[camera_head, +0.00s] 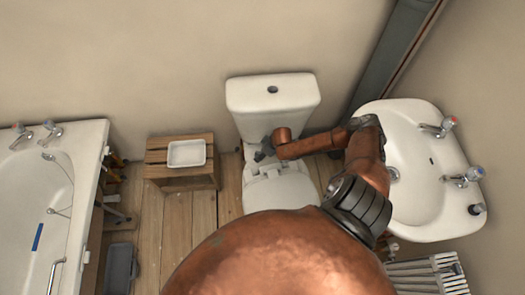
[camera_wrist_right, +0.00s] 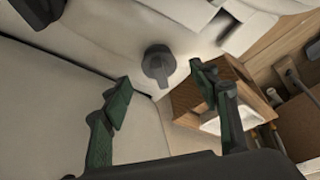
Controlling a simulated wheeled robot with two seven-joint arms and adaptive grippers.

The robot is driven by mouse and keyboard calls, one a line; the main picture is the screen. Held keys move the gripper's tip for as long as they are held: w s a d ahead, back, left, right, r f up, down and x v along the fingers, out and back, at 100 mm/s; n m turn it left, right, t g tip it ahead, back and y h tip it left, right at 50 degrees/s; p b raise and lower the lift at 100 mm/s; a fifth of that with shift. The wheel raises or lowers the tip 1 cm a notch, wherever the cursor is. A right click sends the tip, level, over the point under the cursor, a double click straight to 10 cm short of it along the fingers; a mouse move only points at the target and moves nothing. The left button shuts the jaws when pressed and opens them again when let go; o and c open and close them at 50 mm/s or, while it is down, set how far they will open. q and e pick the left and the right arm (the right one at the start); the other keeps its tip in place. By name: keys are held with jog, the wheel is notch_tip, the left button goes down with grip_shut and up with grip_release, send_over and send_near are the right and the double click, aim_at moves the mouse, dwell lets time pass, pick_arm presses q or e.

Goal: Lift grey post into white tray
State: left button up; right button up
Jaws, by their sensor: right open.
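The grey post (camera_wrist_right: 158,64), dark with a round head and a short stem, is on the white toilet in the right wrist view. It lies ahead of my right gripper (camera_wrist_right: 162,88), between the lines of its two fingers. The gripper is open, with nothing between its fingertips. In the head view my right gripper (camera_head: 263,151) is over the toilet, in front of the cistern; I cannot clearly tell the post apart there. The white tray (camera_head: 187,153) looks empty on a wooden stool left of the toilet. It also shows in the right wrist view (camera_wrist_right: 213,124). My left gripper is not in view.
The toilet cistern (camera_head: 273,93) stands behind my right gripper. A wooden stool (camera_head: 181,182) bears the tray. A bathtub (camera_head: 84,190) is at the left and a washbasin (camera_head: 425,160) at the right. A grey bin (camera_head: 120,268) is on the floor by the bath.

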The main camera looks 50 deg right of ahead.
jog(key=shift+b+x, duration=0.45)
jog(key=shift+x, duration=1)
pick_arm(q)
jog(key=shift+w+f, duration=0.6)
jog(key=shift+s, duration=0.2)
pick_arm(e)
jog(key=c, duration=0.3)
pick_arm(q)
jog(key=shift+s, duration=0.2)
pick_arm(e)
jog(key=c, duration=0.9)
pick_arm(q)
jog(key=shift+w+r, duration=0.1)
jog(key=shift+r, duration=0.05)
pick_arm(e)
jog(key=shift+r, duration=0.2)
pick_arm(q)
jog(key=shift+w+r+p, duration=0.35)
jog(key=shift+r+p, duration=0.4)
jog(key=shift+p, duration=0.1)
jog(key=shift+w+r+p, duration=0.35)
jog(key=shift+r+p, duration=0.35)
jog(key=shift+p, duration=0.1)
pick_arm(e)
jog(key=shift+r, duration=1.7)
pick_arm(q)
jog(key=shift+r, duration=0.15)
pick_arm(e)
jog(key=shift+r, duration=0.15)
